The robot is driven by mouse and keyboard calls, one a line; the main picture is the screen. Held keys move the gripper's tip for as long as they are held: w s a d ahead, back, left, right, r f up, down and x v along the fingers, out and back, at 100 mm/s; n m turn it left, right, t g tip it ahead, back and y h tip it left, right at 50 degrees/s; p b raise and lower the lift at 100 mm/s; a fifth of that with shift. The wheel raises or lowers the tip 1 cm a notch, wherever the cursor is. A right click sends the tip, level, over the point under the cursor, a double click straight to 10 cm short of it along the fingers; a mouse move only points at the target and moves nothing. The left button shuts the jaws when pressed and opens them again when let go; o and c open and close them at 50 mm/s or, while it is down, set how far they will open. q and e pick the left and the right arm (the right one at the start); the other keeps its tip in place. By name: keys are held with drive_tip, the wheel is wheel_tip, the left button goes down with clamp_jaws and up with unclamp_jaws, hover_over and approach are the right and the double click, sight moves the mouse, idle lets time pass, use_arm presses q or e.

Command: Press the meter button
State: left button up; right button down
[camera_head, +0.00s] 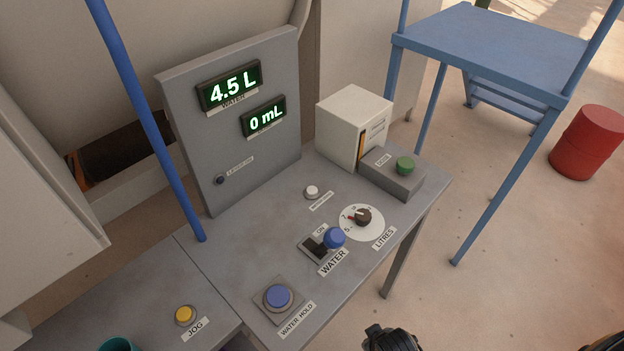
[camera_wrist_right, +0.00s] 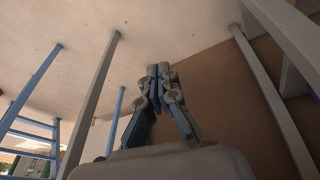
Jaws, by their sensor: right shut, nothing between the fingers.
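No label clearly reads "meter". On the grey bench, a green button (camera_head: 405,164) sits on a grey box labelled "DOSE", beside a white box (camera_head: 354,127). A small white button (camera_head: 312,191) has a label too small to read. On the upright panel (camera_head: 250,165), the displays read "4.5 L" (camera_head: 229,87) and "0 mL" (camera_head: 263,118). My left gripper is not in view.
The bench (camera_head: 350,272) also carries a litres dial (camera_head: 361,217), a blue-knobbed water lever (camera_head: 334,237), a blue water hold button (camera_head: 278,297) and a yellow jog button (camera_head: 185,314). A blue post (camera_head: 150,120) stands at left. A blue stand (camera_head: 490,45) and red drum (camera_head: 587,143) are right.

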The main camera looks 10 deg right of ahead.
drive_tip(key=w+d+r+n+t+p, duration=0.1)
drive_tip(key=w+r+t+p, duration=0.15)
drive_tip(key=r, duration=1.05)
drive_tip(key=w+r+t+p, duration=0.15)
drive_tip(key=w+r, duration=0.25)
drive_tip(key=r, duration=0.9)
drive_tip(key=w+r+n+t+h, duration=0.2)
drive_tip(key=w+r+n+t, duration=0.5)
drive_tip(key=w+r, duration=0.7)
drive_tip(key=w+a+r+n+t+y, duration=0.5)
drive_tip(key=w+a+r+n+y, duration=0.45)
drive_tip(key=n, duration=0.85)
drive_tip(key=a+f+n+g+y, duration=0.1)
drive_tip(key=a+n+g+y, duration=0.6)
drive_tip(key=n, duration=0.5)
drive_tip(key=w+d+f+n+g+h, duration=0.2)
drive_tip(key=d+f+n+g+h, duration=0.1)
drive_tip(key=f+n, duration=0.3)
drive_tip(key=w+d+f+n+g+h, duration=0.2)
drive_tip(key=d+f+n+g+h, duration=0.1)
drive_tip(key=d+f+n+h, duration=0.1)
wheel_tip(320, 180, down, 3)
drive_tip(key=d+n+p, duration=0.1)
drive_tip(key=n, duration=0.1)
drive_tip(key=shift+w+d+f+n, duration=0.2)
drive_tip(key=shift+w+n, duration=0.15)
drive_tip(key=shift+n, duration=0.05)
